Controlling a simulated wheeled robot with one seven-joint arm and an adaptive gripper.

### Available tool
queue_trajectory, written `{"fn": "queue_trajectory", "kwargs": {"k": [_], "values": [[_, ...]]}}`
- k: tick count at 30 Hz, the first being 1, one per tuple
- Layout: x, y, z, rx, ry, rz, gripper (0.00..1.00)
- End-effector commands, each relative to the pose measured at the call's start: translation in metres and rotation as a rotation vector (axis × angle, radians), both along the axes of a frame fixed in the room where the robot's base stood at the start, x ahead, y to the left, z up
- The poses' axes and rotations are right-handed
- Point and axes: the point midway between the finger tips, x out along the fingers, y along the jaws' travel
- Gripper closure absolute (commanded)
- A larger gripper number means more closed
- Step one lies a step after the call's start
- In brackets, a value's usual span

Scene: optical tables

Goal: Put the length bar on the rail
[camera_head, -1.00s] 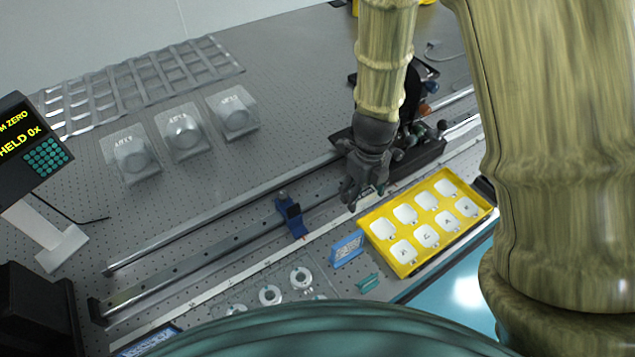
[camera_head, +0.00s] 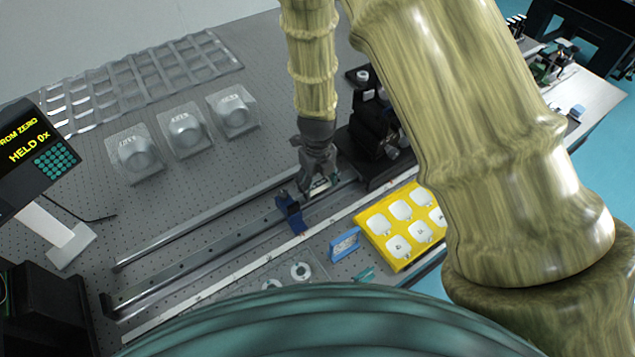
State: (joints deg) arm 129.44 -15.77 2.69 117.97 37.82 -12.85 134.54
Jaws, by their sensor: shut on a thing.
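The rail (camera_head: 200,265) is a long grey bar with holes, running diagonally across the table. A blue carriage (camera_head: 291,213) sits on it. My gripper (camera_head: 318,188) points down over the right part of the rail, just right of the blue carriage. It is shut on a small, pale piece, probably the length bar (camera_head: 321,184), which is mostly hidden by the fingers. I cannot tell whether this piece touches the rail.
A black stage (camera_head: 375,145) stands close right of my gripper. A yellow tray (camera_head: 370,228) with white pieces and a blue-framed card (camera_head: 345,244) lie in front. Three clear-cased units (camera_head: 185,132) and a metal grid (camera_head: 140,80) are behind. A display (camera_head: 35,150) stands left.

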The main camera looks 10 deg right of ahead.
Motion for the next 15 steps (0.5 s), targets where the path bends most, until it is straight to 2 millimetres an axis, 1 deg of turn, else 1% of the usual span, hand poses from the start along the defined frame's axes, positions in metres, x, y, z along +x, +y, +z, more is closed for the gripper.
{"fn": "queue_trajectory", "kwargs": {"k": [6,15], "values": [[0.000,0.000,-0.013,0.001,0.000,-0.001,0.61],[0.000,0.000,-0.015,-0.001,-0.001,-0.001,0.61]]}}
